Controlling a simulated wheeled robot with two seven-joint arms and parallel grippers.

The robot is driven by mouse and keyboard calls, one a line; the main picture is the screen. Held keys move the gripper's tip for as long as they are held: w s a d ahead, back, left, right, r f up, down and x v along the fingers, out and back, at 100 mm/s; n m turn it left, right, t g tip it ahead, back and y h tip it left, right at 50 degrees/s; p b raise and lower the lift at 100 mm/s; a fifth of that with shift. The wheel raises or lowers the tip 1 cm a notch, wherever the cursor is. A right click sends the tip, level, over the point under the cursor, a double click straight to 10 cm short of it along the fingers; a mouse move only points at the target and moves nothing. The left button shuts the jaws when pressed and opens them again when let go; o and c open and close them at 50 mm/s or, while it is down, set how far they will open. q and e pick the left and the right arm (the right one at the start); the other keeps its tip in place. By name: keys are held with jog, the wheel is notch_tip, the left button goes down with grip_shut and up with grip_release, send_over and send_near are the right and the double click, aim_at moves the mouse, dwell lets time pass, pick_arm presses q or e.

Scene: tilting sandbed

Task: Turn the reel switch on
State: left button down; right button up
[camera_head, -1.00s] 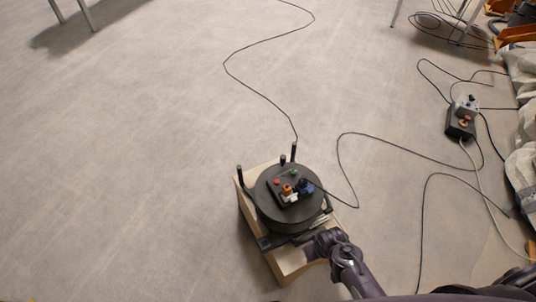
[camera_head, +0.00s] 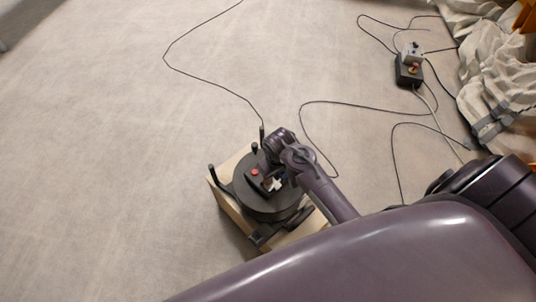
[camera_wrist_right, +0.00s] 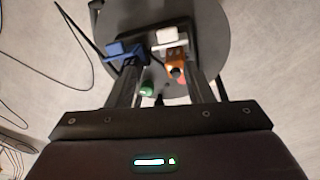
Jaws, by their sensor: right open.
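The black cable reel (camera_head: 262,203) stands on a pale wooden block in the head view. Its top panel carries a red button (camera_head: 255,172) and plugs; my right arm covers part of it. In the right wrist view the reel (camera_wrist_right: 215,28) has a blue plug (camera_wrist_right: 120,48), a white plug (camera_wrist_right: 166,36), an orange plug (camera_wrist_right: 176,60) and a green part (camera_wrist_right: 147,88), with red beside the orange plug. My right gripper (camera_wrist_right: 162,68) is open above the panel, its two fingers apart, with the green part between them. I cannot tell whether it touches anything. My left gripper is out of view.
Upright black posts (camera_head: 213,174) rise at the block's edge. A thin cable (camera_head: 300,125) runs over the floor to a black box (camera_head: 408,72) at upper right. Crumpled pale cloth (camera_head: 485,75) lies at the right. The floor at left is clear.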

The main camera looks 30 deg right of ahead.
jog(key=shift+m+g, duration=0.6)
jog(key=shift+g, duration=0.2)
jog(key=w+d, duration=0.1)
jog(key=w, duration=0.6)
jog(key=w+d, duration=0.1)
jog(key=w, duration=0.2)
jog(key=shift+w+d+b, duration=0.25)
jog(key=shift+d+b, duration=0.05)
jog(key=shift+b, duration=0.05)
notch_tip(320, 180, down, 6)
jog(key=shift+d+f+b, duration=0.15)
jog(key=shift+f+b, duration=0.1)
jog(key=shift+b, duration=0.8)
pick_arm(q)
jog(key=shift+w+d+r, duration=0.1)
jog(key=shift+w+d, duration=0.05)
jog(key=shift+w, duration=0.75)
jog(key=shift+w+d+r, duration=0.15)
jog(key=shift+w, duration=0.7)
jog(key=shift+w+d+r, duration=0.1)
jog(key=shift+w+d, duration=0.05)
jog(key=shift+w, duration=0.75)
pick_arm(e)
jog(key=shift+f, duration=0.6)
jog(key=c, duration=1)
